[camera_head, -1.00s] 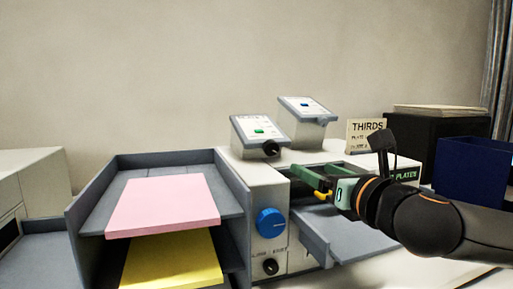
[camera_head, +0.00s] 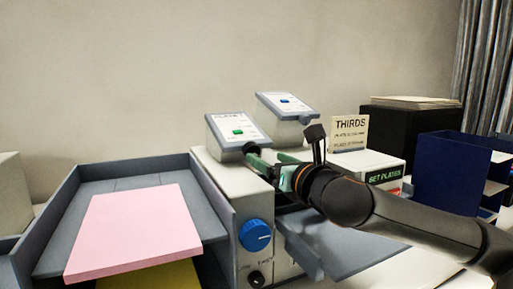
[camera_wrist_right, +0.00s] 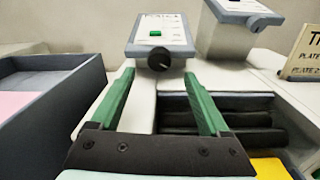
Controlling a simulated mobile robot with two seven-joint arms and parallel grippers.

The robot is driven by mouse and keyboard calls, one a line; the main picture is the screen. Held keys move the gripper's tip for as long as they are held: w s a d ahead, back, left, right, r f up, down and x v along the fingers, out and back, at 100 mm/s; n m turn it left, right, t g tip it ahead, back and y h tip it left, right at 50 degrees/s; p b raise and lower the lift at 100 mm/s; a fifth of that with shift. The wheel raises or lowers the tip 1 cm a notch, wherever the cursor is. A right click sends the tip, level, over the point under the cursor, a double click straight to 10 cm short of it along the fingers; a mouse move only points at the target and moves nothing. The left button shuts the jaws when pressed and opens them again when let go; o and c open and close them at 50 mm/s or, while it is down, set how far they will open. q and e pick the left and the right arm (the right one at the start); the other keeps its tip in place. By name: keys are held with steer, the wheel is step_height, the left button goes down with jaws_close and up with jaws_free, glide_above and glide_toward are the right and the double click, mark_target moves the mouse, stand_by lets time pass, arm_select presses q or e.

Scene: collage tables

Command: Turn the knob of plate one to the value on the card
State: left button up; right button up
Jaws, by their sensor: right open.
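The near control box (camera_head: 230,127), with a green button and a white label, has a small black knob (camera_head: 250,148) on its front edge. In the right wrist view this box (camera_wrist_right: 160,32) is labelled as a plate, its number too blurred to be sure of, and its knob (camera_wrist_right: 159,61) sits between and beyond the fingertips. My right gripper (camera_head: 262,158) is open and empty, its green fingers (camera_wrist_right: 158,74) pointing at the knob, apparently not touching it. The card (camera_head: 349,133) reads THIRDS with two plate lines; their values are unreadable. My left gripper is out of view.
A second box (camera_head: 288,107) with a blue button stands behind. A large blue knob (camera_head: 255,235) is on the machine's front. A grey tray (camera_head: 45,235) with pink sheets (camera_head: 135,228) stands left. A dark blue bin (camera_head: 447,172) stands right.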

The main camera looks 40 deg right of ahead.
mark_target(254, 151)
steer(key=p+x, duration=0.1)
steer(key=x, duration=0.5)
steer(key=shift+w, duration=0.2)
jaws_close()
stand_by(0.5)
